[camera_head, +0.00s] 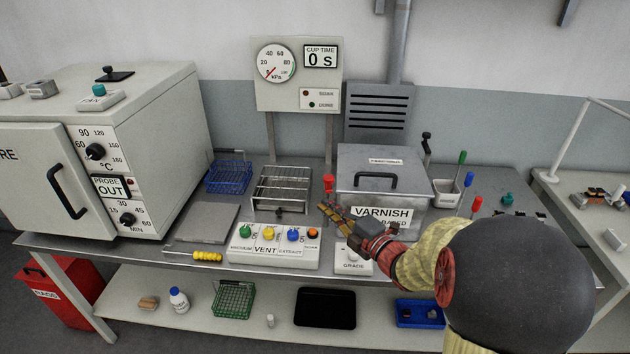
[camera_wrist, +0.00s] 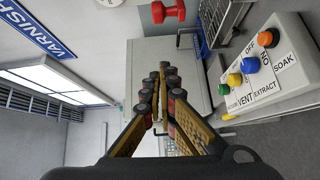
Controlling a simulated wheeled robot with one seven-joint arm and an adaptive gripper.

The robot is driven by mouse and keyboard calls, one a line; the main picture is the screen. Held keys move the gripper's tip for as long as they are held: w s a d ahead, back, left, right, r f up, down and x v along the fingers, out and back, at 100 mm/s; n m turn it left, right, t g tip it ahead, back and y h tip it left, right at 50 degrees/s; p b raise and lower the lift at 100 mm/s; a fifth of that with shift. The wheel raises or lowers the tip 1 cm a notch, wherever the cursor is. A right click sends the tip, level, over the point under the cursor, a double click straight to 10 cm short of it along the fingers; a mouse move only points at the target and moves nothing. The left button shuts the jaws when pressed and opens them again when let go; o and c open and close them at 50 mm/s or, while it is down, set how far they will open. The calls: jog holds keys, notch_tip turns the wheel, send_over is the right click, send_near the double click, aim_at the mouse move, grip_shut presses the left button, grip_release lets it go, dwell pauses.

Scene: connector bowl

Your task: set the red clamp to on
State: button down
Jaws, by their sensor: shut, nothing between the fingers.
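A small upright red piece (camera_head: 328,183), which looks like the red clamp, stands just left of the varnish tank (camera_head: 388,205). In the wrist view a red dumbbell-shaped piece (camera_wrist: 168,12) shows at the top, beyond the fingertips. No on or off mark can be read on it, and its setting is unclear. My gripper (camera_head: 325,209) is shut and empty, just in front of and below the red piece in the head view. In the wrist view my gripper (camera_wrist: 163,78) has its fingers together, apart from the red piece.
The vent panel (camera_head: 246,258) with coloured knobs lies left of my gripper. A wire rack (camera_head: 282,187) stands behind it, and a blue basket (camera_head: 229,176) farther left. A red-handled lever (camera_head: 476,204) stands right of the tank. A grey plate (camera_head: 205,222) lies near the oven.

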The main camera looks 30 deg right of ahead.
aim_at(328, 179)
jog(key=w+d+b, duration=0.2)
jog(key=w+b, duration=0.1)
jog(key=w, duration=0.6)
jog(key=shift+d+n, duration=0.2)
jog(key=shift+n, duration=0.1)
jog(key=shift+d+r, duration=0.1)
dwell(0.4)
jog(key=shift+s+d+n+y, duration=0.25)
jog(key=shift+n+y, duration=0.15)
jog(key=shift+y, duration=0.3)
